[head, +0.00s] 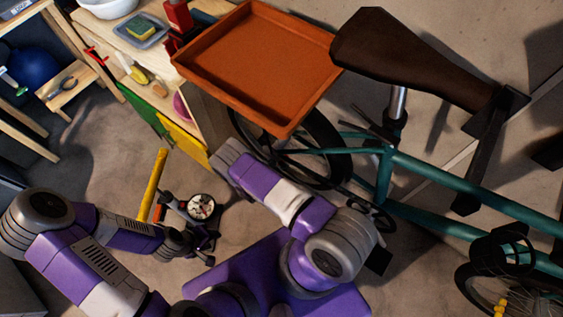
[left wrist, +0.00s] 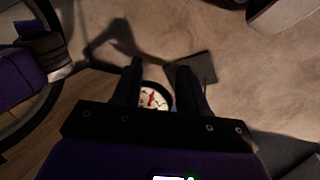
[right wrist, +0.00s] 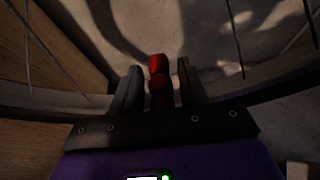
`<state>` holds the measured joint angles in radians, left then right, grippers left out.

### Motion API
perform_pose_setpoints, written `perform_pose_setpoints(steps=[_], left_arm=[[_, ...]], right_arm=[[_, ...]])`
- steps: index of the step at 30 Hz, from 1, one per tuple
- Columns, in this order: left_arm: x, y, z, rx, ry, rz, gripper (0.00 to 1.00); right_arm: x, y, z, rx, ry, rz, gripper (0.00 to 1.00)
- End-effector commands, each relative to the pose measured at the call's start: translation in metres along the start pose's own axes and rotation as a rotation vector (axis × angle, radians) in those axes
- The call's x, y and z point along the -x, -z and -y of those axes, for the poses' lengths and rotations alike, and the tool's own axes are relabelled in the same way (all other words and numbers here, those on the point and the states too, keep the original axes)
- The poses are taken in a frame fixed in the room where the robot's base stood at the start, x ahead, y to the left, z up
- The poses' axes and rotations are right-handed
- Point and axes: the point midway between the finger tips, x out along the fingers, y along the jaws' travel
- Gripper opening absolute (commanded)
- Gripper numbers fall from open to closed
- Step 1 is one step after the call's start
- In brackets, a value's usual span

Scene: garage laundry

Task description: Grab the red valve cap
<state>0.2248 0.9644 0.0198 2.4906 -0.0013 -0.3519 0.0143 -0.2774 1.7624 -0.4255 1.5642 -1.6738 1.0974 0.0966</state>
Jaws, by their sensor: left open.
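A red valve cap (right wrist: 157,64) shows in the right wrist view, standing upright between the fingertips of my right gripper (right wrist: 158,78). Both fingers are apart, with a narrow gap on each side of the cap. Its lower part is dark red and in shadow. The cap is not visible in the head view. My left gripper (head: 188,241) is open and empty, low beside the pump. In the left wrist view a round white gauge (left wrist: 154,98) shows between and beyond its fingertips.
A teal bicycle (head: 440,178) stands at the right, its wheel (head: 335,140) beside my right arm. An orange tray (head: 258,58) is above that wheel. A pump with a yellow handle (head: 155,185) and gauge (head: 201,207) stands on the floor. A wooden cabinet (head: 200,95) is behind.

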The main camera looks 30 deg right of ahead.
Motion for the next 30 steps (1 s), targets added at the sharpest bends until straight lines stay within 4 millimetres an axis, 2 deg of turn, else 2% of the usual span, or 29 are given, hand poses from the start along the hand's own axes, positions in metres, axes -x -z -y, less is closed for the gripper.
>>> perform_pose_setpoints(steps=[1,8,20,30], left_arm=[[0.000,0.000,0.000,0.000,0.000,0.000,0.43],[0.000,0.000,0.000,0.000,0.000,0.000,0.43],[0.003,0.000,-0.001,0.000,0.000,0.000,0.43],[0.029,-0.001,-0.011,0.000,0.000,0.000,0.43]], right_arm=[[0.000,0.000,0.000,0.000,0.000,0.000,0.35],[0.000,0.000,0.000,0.000,0.000,0.000,0.01],[0.002,-0.004,0.000,0.000,-0.001,0.000,0.01],[0.016,-0.039,-0.001,0.000,-0.001,0.001,0.01]])
